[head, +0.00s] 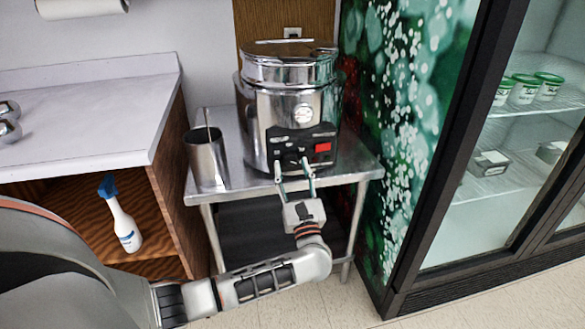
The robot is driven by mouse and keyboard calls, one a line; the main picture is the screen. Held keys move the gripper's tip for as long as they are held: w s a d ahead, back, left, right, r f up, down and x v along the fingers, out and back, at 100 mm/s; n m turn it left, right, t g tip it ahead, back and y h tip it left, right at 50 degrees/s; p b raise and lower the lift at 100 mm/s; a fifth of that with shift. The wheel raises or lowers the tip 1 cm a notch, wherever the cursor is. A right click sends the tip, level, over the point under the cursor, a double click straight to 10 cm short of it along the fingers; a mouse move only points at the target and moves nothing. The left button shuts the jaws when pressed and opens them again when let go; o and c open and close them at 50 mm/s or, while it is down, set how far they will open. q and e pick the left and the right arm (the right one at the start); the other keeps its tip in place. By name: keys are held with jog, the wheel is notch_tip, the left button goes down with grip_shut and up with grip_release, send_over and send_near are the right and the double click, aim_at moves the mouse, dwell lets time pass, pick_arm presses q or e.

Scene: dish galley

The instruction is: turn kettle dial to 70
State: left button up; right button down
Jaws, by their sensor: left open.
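A large steel soup kettle (258,122) with a lid stands on a small steel table (358,165). Its black control panel (321,134) faces me, with a red display at its right. A dark dial (291,161) sits low on the panel, partly hidden by my fingers. My left gripper (294,169) is open, its two fingertips at the lower part of the panel around the dial area. I cannot tell whether they touch the dial. The dial's setting is too small to read. My right gripper is not in view.
A steel canister (207,162) with a utensil in it stands left of the kettle. A white counter (80,115) is at the left, with a spray bottle (123,220) on the shelf below. A glass-door fridge (480,170) stands at the right.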

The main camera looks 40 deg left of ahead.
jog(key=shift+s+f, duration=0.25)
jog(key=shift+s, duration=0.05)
